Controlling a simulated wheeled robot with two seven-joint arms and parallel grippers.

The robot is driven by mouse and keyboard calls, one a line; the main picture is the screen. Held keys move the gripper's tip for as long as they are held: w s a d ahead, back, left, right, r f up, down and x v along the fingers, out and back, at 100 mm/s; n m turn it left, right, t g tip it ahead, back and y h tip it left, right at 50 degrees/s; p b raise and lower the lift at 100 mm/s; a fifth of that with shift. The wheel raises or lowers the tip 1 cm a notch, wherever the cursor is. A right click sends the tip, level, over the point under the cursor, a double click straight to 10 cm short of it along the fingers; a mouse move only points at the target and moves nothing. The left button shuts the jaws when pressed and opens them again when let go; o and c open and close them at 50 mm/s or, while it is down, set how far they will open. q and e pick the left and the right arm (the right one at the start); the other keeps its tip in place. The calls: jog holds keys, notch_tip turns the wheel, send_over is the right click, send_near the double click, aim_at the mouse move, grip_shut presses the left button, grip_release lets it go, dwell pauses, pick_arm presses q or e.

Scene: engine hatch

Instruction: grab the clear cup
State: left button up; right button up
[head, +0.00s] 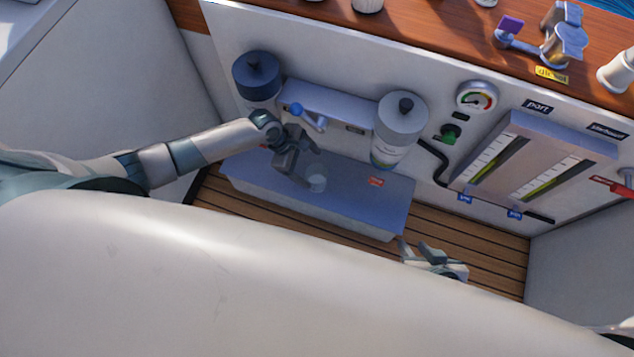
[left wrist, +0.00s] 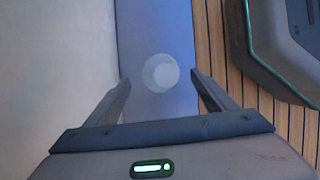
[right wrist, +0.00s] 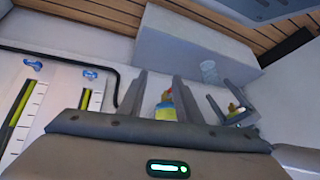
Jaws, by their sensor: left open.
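The clear cup (head: 317,178) is small and round and stands on the blue-grey top of the low box (head: 380,205). It also shows in the left wrist view (left wrist: 160,73), seen from above, and faintly in the right wrist view (right wrist: 208,70). My left gripper (head: 298,174) is open and empty, above the box and close to the cup. In the left wrist view the cup lines up between the two fingertips; I cannot tell how far below them it is. My right gripper (head: 420,250) is open and empty, lower right, away from the cup.
Two filters, one dark-topped (head: 257,75) and one white (head: 402,118), hang on the wall above the box. A gauge (head: 477,97), a green knob (head: 449,133) and sight-glass panels are to the right. Slatted wooden floor (head: 470,240) surrounds the box front.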

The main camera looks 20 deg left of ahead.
aim_at(315, 174)
pick_arm(q)
jog(key=shift+s+a+r+n+g+b, duration=0.15)
jog(key=shift+a+n+g+b, duration=0.25)
jog(key=shift+n, duration=0.5)
pick_arm(e)
jog(key=shift+s+r, duration=0.35)
jog(key=shift+r, duration=0.5)
pick_arm(q)
jog(key=shift+f, duration=0.3)
jog(key=b+x, duration=0.2)
jog(key=x, duration=0.3)
jog(key=shift+d+f, duration=0.1)
jog(key=shift+f, duration=0.1)
jog(key=shift+d+f, duration=0.15)
jog(key=shift+f, duration=0.1)
pick_arm(e)
jog(key=w+a+t, duration=0.1)
jog(key=w+a+r+t+y, duration=0.1)
jog(key=a, duration=0.1)
jog(key=shift+r, duration=0.2)
pick_arm(q)
jog(key=shift+f, duration=0.15)
